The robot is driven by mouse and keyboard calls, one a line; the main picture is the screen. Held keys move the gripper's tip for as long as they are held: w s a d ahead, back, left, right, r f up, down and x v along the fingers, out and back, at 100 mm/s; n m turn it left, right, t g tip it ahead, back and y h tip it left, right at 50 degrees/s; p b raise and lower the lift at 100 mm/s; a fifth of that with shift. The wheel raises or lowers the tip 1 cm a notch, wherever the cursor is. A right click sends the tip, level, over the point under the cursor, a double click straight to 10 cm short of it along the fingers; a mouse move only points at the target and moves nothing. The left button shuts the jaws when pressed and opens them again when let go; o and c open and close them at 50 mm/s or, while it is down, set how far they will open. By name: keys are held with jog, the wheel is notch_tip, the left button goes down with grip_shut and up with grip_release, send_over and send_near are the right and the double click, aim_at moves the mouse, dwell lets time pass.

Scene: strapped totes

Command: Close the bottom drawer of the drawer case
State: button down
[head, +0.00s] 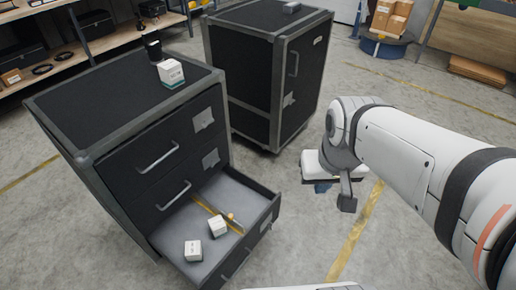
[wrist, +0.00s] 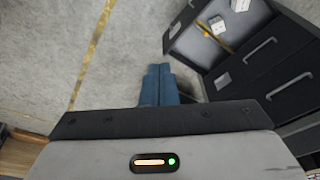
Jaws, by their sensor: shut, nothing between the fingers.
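The drawer case (head: 75,115) is black with grey edges and stands at the left in the head view. Its two upper drawers look shut. The bottom drawer (head: 262,205) is pulled well out; it also shows at the upper right of the wrist view (wrist: 183,18). Two white boxes (head: 217,226) and a thin orange-tipped tool (head: 233,221) lie in it. The bottom drawer's handle (head: 236,266) is on its front face. My gripper (head: 321,188) is to the right of the drawer, apart from it in the head view. Its blue fingers (wrist: 159,68) are together and empty.
A white box (head: 171,73) and a dark cylindrical item (head: 153,48) stand on the case. A second black cabinet (head: 262,70) stands behind, its door shut. A shelf (head: 70,50) is at the back left. Open concrete floor with yellow lines lies around my gripper.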

jog(key=w+a+f+m+g+y+b, duration=0.1)
jog(key=a+f+m+g+y+b, duration=0.2)
jog(key=f, duration=0.6)
jog(key=w+a+f+m+g+y+b, duration=0.1)
jog(key=f+g+y+b, duration=0.2)
jog(key=f+b, duration=0.35)
jog(key=m+t+y+b, duration=0.8)
jog(key=m+t+b, duration=0.8)
jog(key=m, duration=0.6)
send_near(256, 225)
jog(key=shift+g, duration=0.4)
jog(key=b+x, duration=0.1)
jog(key=x, duration=0.1)
jog(key=b+x, duration=0.1)
jog(key=x, duration=0.1)
jog(key=b+x, duration=0.2)
jog(key=shift+w+a+r, duration=0.15)
jog(key=shift+r, duration=0.25)
jog(key=shift+w+a, duration=0.15)
jog(key=shift+w, duration=0.15)
